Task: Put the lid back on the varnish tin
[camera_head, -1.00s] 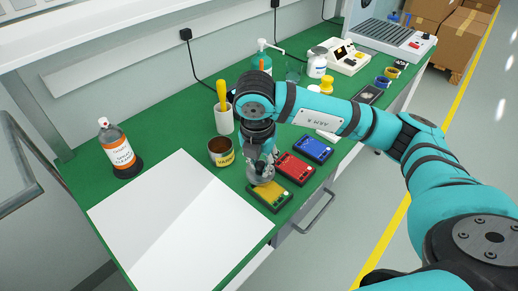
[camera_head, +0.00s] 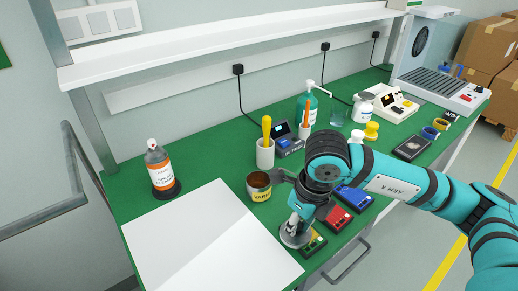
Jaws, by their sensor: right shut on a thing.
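The varnish tin (camera_head: 262,194) stands upright on the green bench, with a yellow label and an open top showing a brown inside. My right gripper (camera_head: 298,226) points down to the front right of the tin, shut on a grey round disc that looks like the lid (camera_head: 291,240). The lid is apart from the tin and partly covers a yellow-and-green meter (camera_head: 315,245). I cannot tell its exact height above the bench. The gripper hides part of the lid. My left gripper is not in view.
A white sheet (camera_head: 205,240) covers the front left of the bench. A white cup (camera_head: 265,154) with a yellow-handled tool stands behind the tin. A red meter (camera_head: 338,218) and a blue meter (camera_head: 354,199) lie right of the gripper.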

